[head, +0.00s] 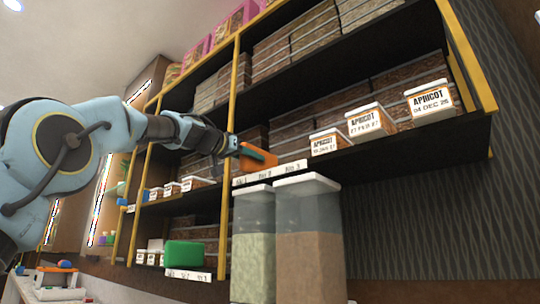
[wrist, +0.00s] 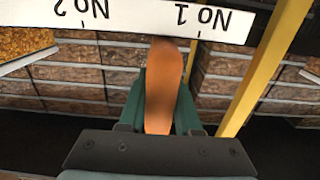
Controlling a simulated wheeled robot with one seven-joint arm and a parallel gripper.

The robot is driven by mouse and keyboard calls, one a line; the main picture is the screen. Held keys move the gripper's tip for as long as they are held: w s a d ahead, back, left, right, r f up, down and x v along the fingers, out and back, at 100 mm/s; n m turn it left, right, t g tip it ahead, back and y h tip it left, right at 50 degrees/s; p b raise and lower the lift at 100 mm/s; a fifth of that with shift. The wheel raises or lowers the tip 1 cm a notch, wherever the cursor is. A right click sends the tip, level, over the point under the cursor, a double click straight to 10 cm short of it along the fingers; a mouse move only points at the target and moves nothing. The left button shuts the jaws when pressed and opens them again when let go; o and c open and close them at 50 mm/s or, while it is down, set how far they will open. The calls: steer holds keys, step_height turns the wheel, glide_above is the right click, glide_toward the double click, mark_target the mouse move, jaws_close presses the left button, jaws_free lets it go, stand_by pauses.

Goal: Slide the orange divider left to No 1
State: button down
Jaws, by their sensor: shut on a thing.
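The orange divider (head: 258,156) stands at the front of a shelf, above a white label strip (head: 270,173) reading No 1, No 2 and No 3. My gripper (head: 237,148) is shut on the divider. In the wrist view the divider (wrist: 164,85) sits between the two teal fingers of my gripper (wrist: 163,100). The strip (wrist: 140,18) appears upside down there, with No 1 right and No 2 left. The divider is between the two marks, nearer to No 1 and a little to its left in that view.
A yellow post (wrist: 258,70) stands close beside No 1. Apricot boxes (head: 327,143) line the shelf to the right. Two tall clear containers (head: 307,235) stand below the strip. A green block (head: 185,254) sits on a lower shelf.

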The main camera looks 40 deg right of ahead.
steer(key=shift+w+a+r, duration=0.1)
steer(key=shift+w+a, duration=0.15)
steer(key=shift+w, duration=0.45)
steer(key=shift+w+a, duration=0.2)
steer(key=shift+w, duration=0.5)
steer(key=c, duration=0.6)
jaws_free()
steer(key=shift+w, duration=0.1)
steer(key=shift+a, duration=0.3)
steer(key=b+v, duration=0.6)
steer(key=v, duration=0.4)
